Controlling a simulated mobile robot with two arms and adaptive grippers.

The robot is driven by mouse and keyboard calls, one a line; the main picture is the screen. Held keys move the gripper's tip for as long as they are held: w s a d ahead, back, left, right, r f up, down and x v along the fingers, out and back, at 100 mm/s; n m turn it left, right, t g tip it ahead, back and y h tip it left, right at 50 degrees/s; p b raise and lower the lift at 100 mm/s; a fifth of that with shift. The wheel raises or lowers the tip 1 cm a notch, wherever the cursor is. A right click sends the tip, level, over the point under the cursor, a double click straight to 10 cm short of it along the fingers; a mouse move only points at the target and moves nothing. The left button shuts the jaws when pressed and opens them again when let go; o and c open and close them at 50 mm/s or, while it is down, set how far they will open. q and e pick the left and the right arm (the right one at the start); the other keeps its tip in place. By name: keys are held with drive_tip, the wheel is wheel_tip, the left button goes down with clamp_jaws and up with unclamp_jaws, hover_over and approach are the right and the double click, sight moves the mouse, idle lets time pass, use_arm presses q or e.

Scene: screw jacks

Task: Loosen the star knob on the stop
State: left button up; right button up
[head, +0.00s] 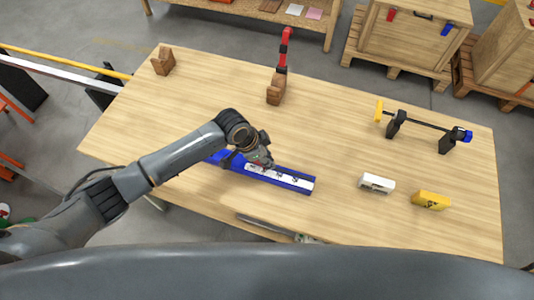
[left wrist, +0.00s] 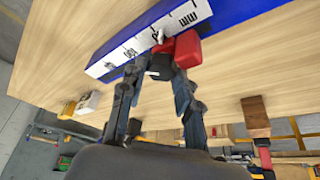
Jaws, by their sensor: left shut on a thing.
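A blue rail (head: 298,184) with a white scale strip lies on the wooden table. It also shows in the left wrist view (left wrist: 228,14), its scale marked with black ticks and figures. A red stop (left wrist: 187,48) sits at the rail in the left wrist view. A small black star knob (left wrist: 162,66) shows at the stop, between my fingertips. My left gripper (head: 264,163) is over the rail and shut on the knob; its fingers (left wrist: 158,72) partly hide it. In the head view the gripper hides most of the stop. My right gripper is in neither view.
A white block (head: 376,184) and a yellow block (head: 430,200) lie right of the rail. A black bar on stands (head: 425,123) is at the far right. A red clamp on a wooden block (head: 276,90) and another wooden block (head: 163,62) stand at the back. The table's middle is clear.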

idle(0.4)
use_arm(q)
drive_tip(key=o, duration=1.1)
drive_tip(key=shift+o, duration=0.2)
drive_tip(key=v, duration=1.2)
drive_tip(key=shift+d, duration=0.1)
